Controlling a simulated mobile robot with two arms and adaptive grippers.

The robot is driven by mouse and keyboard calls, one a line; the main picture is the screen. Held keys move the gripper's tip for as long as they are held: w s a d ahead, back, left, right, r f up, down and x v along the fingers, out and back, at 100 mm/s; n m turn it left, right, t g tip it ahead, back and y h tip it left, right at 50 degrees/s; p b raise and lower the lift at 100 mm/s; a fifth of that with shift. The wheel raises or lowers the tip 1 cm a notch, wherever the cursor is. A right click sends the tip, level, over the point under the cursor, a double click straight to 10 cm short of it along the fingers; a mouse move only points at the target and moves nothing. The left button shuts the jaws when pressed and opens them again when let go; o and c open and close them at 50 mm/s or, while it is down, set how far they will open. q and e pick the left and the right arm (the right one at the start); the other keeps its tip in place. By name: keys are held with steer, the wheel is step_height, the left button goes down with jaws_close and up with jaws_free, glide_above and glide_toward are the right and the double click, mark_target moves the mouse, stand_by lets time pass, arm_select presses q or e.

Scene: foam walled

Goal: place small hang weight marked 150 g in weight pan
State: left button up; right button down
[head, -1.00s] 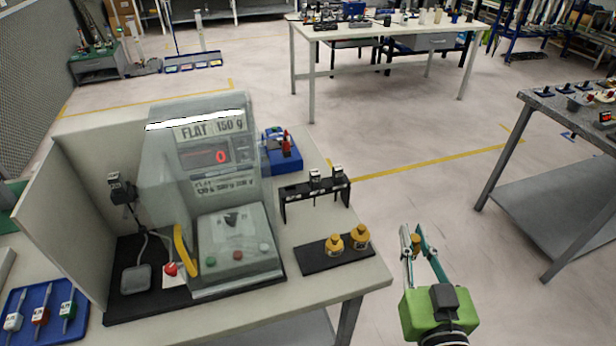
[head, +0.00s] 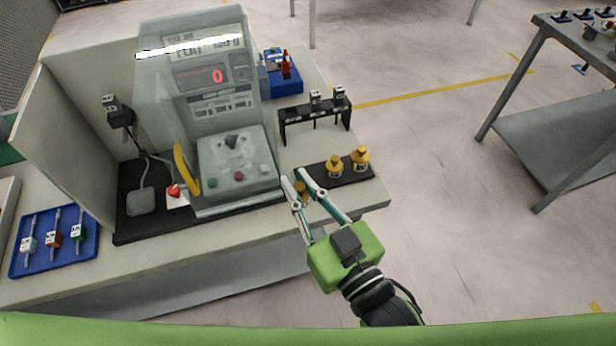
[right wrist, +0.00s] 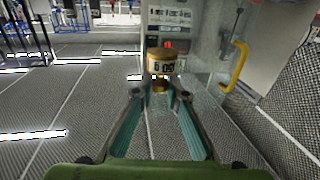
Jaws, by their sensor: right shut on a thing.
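My right gripper (head: 296,180) is shut on a small brass-yellow hang weight (head: 301,187). In the right wrist view the weight (right wrist: 161,66) sits between the fingertips with dark digits on its label, which look inverted and hard to read. In the head view the gripper is by the front right corner of the clear-walled machine (head: 236,165), left of the black tray. A weight pan cannot be made out for certain; a small dark part (head: 231,142) is on the machine's sloped top. My left gripper is not in view.
Two yellow weights (head: 335,168) stand on the black tray (head: 349,175). A black rack (head: 315,112) stands behind it. The machine has a yellow handle (head: 186,170) and a red 0 on its display (head: 213,78). A blue tray (head: 88,243) is at the left.

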steer(key=shift+w, duration=0.1)
steer(key=w+f, duration=0.2)
steer(key=w, duration=0.2)
steer(key=w+f+p, duration=0.1)
steer(key=w+f, duration=0.2)
steer(key=w, duration=0.1)
steer(key=w+d+f+p, duration=0.1)
steer(key=w+f, duration=0.2)
steer(key=w, duration=0.1)
steer(key=shift+w+d, duration=0.1)
steer(key=shift+w+f, duration=0.6)
steer(key=shift+f, duration=0.1)
steer(key=shift+w+d+f+p, duration=0.1)
steer(key=shift+w+f+p, duration=0.1)
steer(key=shift+f, duration=0.6)
steer(key=shift+w+f+p, duration=0.1)
steer(key=shift+f+p, duration=0.05)
steer(key=shift+f, duration=0.6)
steer(key=shift+s, duration=0.1)
steer(key=shift+f, duration=0.2)
steer(key=c, duration=2)
jaws_free()
